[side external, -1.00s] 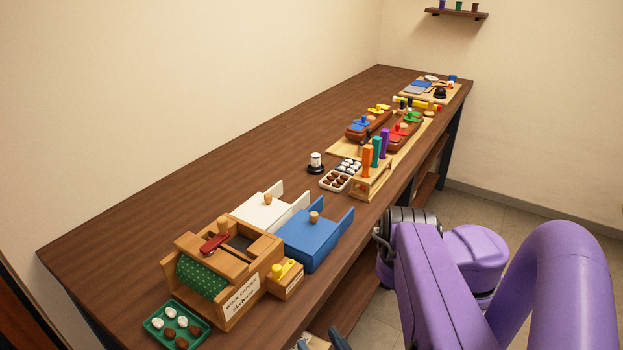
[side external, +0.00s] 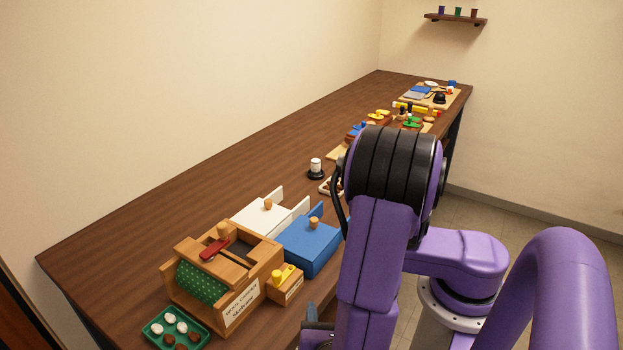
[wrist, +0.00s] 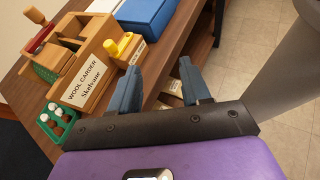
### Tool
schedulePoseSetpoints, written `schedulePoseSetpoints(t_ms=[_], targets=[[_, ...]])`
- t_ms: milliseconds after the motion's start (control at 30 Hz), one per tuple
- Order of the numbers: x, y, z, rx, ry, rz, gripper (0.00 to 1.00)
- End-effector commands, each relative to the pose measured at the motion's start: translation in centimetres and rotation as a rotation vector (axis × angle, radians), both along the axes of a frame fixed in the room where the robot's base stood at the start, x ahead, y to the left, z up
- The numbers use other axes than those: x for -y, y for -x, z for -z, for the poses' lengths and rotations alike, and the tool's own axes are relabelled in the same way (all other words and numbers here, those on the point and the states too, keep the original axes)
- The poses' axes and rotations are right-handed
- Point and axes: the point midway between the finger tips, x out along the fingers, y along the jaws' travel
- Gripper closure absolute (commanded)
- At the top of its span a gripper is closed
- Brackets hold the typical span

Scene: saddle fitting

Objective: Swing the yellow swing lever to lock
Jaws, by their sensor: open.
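A yellow lever-like piece with a round knob (side external: 287,272) sits on a small wooden block beside the wool carder at the front of the bench; it also shows in the wrist view (wrist: 117,46). Another yellow piece (side external: 378,115) lies far back among coloured parts, too small to make out. I cannot tell which is the swing lever. My gripper (wrist: 158,70) is open and empty, its grey-blue fingers apart, by the bench's front edge and near the small block. In the side view it is mostly hidden behind my arm.
A green tray (side external: 174,328), blue box (side external: 309,247) and white box (side external: 264,218) are near. My arm hides much of the mid-bench. The bench's left side is clear.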

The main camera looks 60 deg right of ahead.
Motion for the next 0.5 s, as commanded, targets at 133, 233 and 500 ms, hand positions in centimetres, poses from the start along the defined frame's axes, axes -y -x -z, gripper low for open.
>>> schedulePoseSetpoints(t_ms=[133, 233, 500], targets=[[1.2, -0.4, -0.7, -0.034, -0.086, 0.080, 0.53], [1.9, -0.5, -1.1, -0.055, -0.143, 0.131, 0.53], [3.8, -0.7, -2.2, -0.101, -0.296, 0.266, 0.53]])
